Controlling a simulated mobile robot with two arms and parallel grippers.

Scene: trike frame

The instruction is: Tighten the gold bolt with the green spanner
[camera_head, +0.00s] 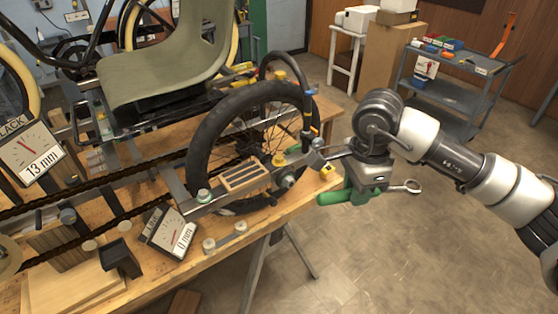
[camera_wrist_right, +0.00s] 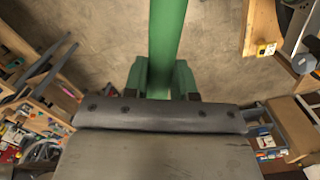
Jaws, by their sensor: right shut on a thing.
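My right gripper (camera_head: 362,192) is shut on the green spanner (camera_head: 335,198), out over the floor just right of the bench's near corner. The spanner's green handle sticks out to the left of the gripper and a metal ring end to the right. In the right wrist view the green handle (camera_wrist_right: 167,40) runs up from between the fingers. A small gold-coloured part, which looks like the gold bolt (camera_head: 279,160), sits on the frame near the wheel's hub, left of the gripper and apart from the spanner. My left gripper is not in view.
The wooden bench (camera_head: 285,212) carries the trike frame, a black wheel (camera_head: 204,130) and a seat (camera_head: 165,65). Dial gauges (camera_head: 170,232) read "0 mm" and "13 mm". A grey cart (camera_head: 455,95) stands at the back right. The floor between bench and cart is clear.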

